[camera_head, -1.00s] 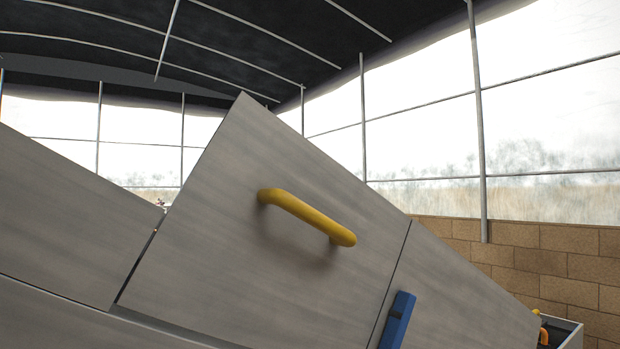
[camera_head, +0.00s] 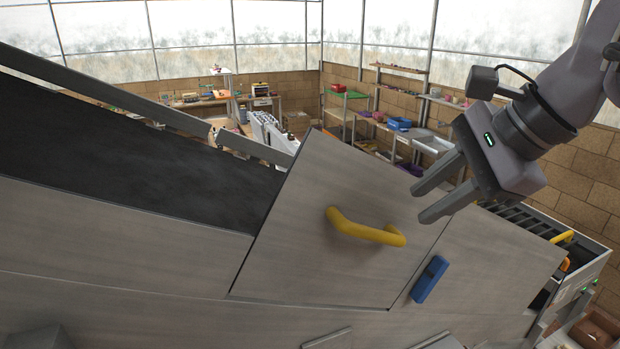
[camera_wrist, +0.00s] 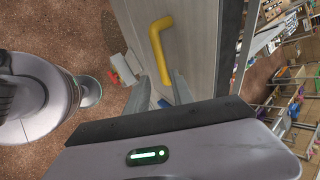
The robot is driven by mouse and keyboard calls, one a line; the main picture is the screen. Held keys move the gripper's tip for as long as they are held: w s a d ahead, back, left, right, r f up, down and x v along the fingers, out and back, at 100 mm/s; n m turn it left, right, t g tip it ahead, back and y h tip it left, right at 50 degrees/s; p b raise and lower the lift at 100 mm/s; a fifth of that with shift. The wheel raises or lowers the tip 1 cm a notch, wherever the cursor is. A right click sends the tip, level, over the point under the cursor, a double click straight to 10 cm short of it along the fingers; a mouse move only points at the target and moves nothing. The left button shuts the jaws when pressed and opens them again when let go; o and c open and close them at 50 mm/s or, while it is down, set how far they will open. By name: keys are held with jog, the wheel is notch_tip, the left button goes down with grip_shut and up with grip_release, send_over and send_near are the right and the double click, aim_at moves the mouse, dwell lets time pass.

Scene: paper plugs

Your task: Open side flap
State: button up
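The side flap (camera_head: 310,225) is a grey panel on the side of a large grey machine, and it looks closed. A yellow bar handle (camera_head: 366,231) is fixed across it. My gripper (camera_head: 417,203) is to the right of the handle and apart from it, with its two fingers spread and nothing between them. In the wrist view the yellow handle (camera_wrist: 155,48) lies ahead of the spread fingers (camera_wrist: 168,88), on the flap's face (camera_wrist: 190,45).
A blue latch-like block (camera_head: 429,279) sits on the machine side, right of the flap. A dark belt (camera_head: 120,150) runs along the machine's top at left. A box with slats (camera_head: 525,222) stands at right. Shelves (camera_head: 400,110) and brick walls are behind.

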aim_at(381, 233)
jog(key=x, duration=1.2)
jog(key=shift+w+f, duration=0.15)
jog(key=shift+f, duration=0.15)
jog(key=shift+w+f, duration=0.25)
jog(key=shift+s, duration=0.1)
grip_shut()
jog(key=shift+b, duration=0.3)
